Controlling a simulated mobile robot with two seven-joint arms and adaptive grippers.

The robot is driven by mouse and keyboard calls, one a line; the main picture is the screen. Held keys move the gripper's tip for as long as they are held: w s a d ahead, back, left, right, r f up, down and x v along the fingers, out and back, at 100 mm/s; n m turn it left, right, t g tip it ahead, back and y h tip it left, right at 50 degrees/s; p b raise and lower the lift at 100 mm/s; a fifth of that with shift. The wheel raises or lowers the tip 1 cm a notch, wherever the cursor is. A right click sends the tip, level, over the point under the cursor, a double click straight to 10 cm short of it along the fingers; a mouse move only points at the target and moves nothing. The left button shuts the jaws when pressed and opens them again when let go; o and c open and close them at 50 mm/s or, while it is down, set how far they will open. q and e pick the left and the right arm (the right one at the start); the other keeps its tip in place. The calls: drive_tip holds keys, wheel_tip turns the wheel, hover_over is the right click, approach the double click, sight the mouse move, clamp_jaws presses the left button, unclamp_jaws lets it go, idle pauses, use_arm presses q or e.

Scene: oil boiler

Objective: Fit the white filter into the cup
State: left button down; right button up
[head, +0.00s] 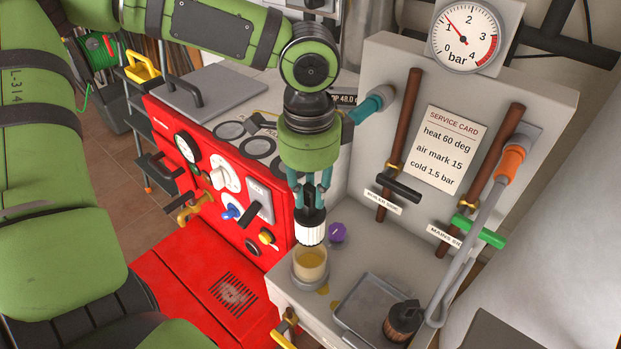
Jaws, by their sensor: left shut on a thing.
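My left gripper (311,190) points down and is shut on the white filter (312,234), holding it by its dark top. The filter is upright and ribbed. The cup (310,262) stands below it on the grey ledge, clear-walled with yellowish liquid inside and a grey ring around its base. The filter's lower end is just above the cup's rim or overlaps its back edge in this view; I cannot tell whether they touch. My right gripper is not in view.
A purple cap (336,233) lies behind the cup. A grey tray (374,307) and a dark-topped brown filter (402,322) are to the right. Two brown pipes with black (402,189) and green (478,232) valve handles rise behind. The red boiler (215,185) is left.

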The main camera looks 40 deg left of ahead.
sight(310, 211)
use_arm(q)
drive_tip(key=shift+f, duration=0.2)
idle(0.3)
drive_tip(key=shift+f+b, duration=1.15)
drive_tip(key=shift+f, duration=1.15)
drive_tip(key=shift+r, duration=0.1)
drive_tip(key=shift+p, duration=0.35)
drive_tip(key=shift+p, duration=0.45)
